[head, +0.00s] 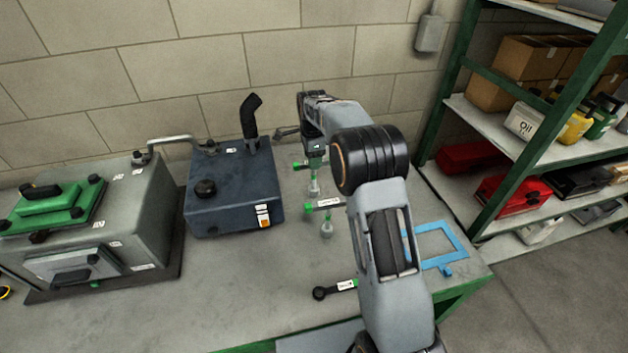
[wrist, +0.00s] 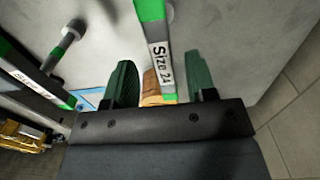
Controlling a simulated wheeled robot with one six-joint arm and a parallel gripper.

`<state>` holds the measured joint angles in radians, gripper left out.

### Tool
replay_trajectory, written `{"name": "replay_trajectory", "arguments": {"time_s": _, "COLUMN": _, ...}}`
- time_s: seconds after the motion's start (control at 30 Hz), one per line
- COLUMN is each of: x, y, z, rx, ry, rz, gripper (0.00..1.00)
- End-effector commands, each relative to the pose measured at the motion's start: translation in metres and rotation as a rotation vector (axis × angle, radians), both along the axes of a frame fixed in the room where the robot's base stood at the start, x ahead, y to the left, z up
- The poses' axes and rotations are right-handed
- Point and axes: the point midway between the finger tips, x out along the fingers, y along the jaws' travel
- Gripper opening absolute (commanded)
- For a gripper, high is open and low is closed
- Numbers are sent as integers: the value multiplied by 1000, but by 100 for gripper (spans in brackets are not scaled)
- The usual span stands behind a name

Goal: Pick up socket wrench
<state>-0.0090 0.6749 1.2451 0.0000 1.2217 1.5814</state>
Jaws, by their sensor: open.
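In the wrist view, my gripper (wrist: 162,84) is open, with one green finger on each side of a bar labelled "Size 24" (wrist: 160,55). The bar has green bands and lies between the fingers without being clamped. Whether it is the socket wrench I cannot tell for sure. A second labelled bar (wrist: 32,72) with green parts lies to the left. In the head view, my gripper (head: 315,152) points down over the far part of the bench.
The grey workbench (head: 230,295) carries a dark blue tank (head: 225,190) and a grey machine with a green cover (head: 130,225) on the left. A blue frame (head: 428,262) lies at right. Green-posted shelves (head: 530,140) hold boxes and cans. The front bench is mostly clear.

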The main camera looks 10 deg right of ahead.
Motion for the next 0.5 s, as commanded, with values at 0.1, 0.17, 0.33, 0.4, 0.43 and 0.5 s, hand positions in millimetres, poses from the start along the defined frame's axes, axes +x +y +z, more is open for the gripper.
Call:
{"name": "replay_trajectory", "arguments": {"time_s": 0.1, "x": 0, "y": 0, "z": -5, "rx": 0, "ry": 1, "rz": 0, "gripper": 51}}
{"name": "replay_trajectory", "arguments": {"time_s": 0.17, "x": 0, "y": -1, "z": -8, "rx": 0, "ry": 2, "rz": 0, "gripper": 51}}
{"name": "replay_trajectory", "arguments": {"time_s": 0.33, "x": 2, "y": -3, "z": -28, "rx": 0, "ry": 5, "rz": 0, "gripper": 51}}
{"name": "replay_trajectory", "arguments": {"time_s": 0.4, "x": 2, "y": -4, "z": -38, "rx": 0, "ry": 4, "rz": 0, "gripper": 51}}
{"name": "replay_trajectory", "arguments": {"time_s": 0.43, "x": 2, "y": -4, "z": -42, "rx": 0, "ry": 3, "rz": 1, "gripper": 51}}
{"name": "replay_trajectory", "arguments": {"time_s": 0.5, "x": 2, "y": -4, "z": -49, "rx": 0, "ry": 3, "rz": 1, "gripper": 51}}
